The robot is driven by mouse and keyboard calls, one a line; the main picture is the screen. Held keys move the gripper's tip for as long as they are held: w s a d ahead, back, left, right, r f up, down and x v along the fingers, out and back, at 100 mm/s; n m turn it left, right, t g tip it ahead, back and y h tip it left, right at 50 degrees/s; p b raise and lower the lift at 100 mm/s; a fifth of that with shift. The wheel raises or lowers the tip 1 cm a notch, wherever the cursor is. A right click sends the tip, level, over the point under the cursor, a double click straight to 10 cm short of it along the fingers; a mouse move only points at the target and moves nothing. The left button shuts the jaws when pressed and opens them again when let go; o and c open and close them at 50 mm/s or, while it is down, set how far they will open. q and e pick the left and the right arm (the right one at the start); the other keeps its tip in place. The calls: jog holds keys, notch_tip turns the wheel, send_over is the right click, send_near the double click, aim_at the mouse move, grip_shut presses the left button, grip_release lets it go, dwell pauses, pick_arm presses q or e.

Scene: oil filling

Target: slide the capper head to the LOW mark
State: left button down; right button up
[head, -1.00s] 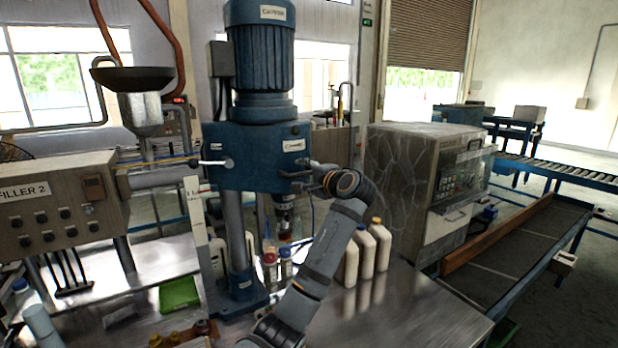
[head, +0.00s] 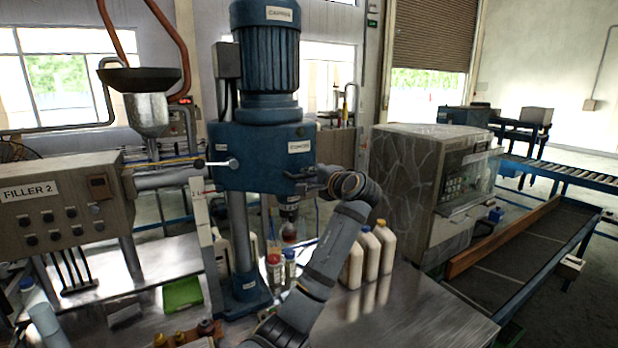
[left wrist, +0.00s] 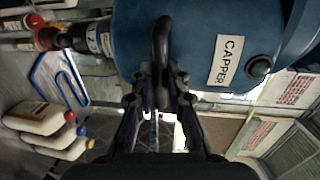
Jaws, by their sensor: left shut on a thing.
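The capper head (head: 262,157) is a blue block with a white label and a blue motor (head: 268,60) on top. It sits high on a grey column (head: 240,235). My left gripper (head: 318,180) is at its right side. In the left wrist view, my left gripper (left wrist: 160,88) is shut on the dark handle (left wrist: 162,42) of the capper head (left wrist: 190,40). A pale upright strip (head: 207,235) stands left of the column. A small label near its top is too small to read surely. My right gripper is not in view.
Bottles with red and blue caps (head: 274,272) stand by the column's foot. Cream bottles (head: 370,252) stand right of my left arm. A filler panel (head: 60,205) is at left. A grey machine (head: 415,180) is at right. The table's front right is clear.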

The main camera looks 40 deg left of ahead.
pick_arm(q)
jog(key=shift+f, duration=0.15)
notch_tip(320, 180, down, 10)
jog(key=b, duration=0.5)
jog(key=shift+b, duration=0.3)
dwell(0.9)
jog(key=shift+f, duration=0.35)
dwell(1.0)
jog(key=c, duration=1)
grip_release()
